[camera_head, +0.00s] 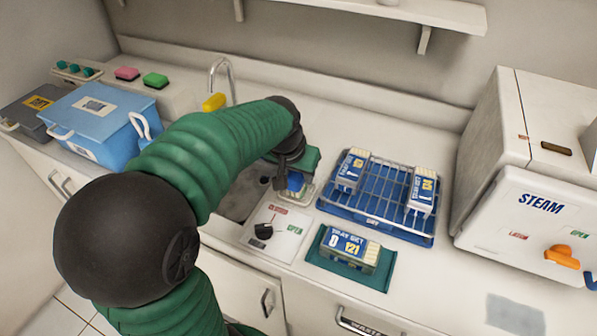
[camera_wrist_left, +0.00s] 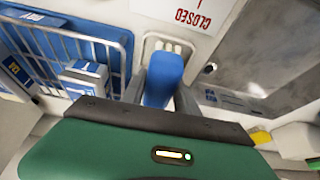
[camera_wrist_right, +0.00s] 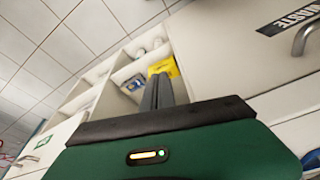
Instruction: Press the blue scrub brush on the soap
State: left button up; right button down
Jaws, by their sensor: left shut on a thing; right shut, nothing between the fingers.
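The blue scrub brush (camera_head: 295,182) is between the fingers of my left gripper (camera_head: 287,176), which is shut on it. In the left wrist view the brush (camera_wrist_left: 164,76) stands up between the two grey fingers (camera_wrist_left: 162,95). A pale soap piece or dish (camera_head: 303,197) lies right under the brush beside the sink. Its ridged pale edge also shows in the left wrist view (camera_wrist_left: 168,45). I cannot tell whether brush and soap touch. My right gripper (camera_wrist_right: 160,90) is shut and empty in the right wrist view, low by the cabinet fronts.
The sink (camera_head: 240,195) is left of the soap, partly behind my left arm. A panel with a black knob (camera_head: 263,231) is in front. A wire rack on a blue tray (camera_head: 380,231) and a boxed set on a green mat (camera_head: 378,282) are right. The steam unit (camera_head: 525,225) is far right.

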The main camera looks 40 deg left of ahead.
pick_arm(q)
jog(key=shift+a+f, duration=0.1)
jog(key=shift+a, duration=0.2)
jog(key=shift+d+f, duration=0.15)
jog(key=shift+f+b, duration=0.25)
jog(key=shift+b, duration=0.05)
dwell(0.4)
dwell(1.2)
notch_tip(320, 180, up, 7)
jog(key=p, duration=0.7)
dwell(0.5)
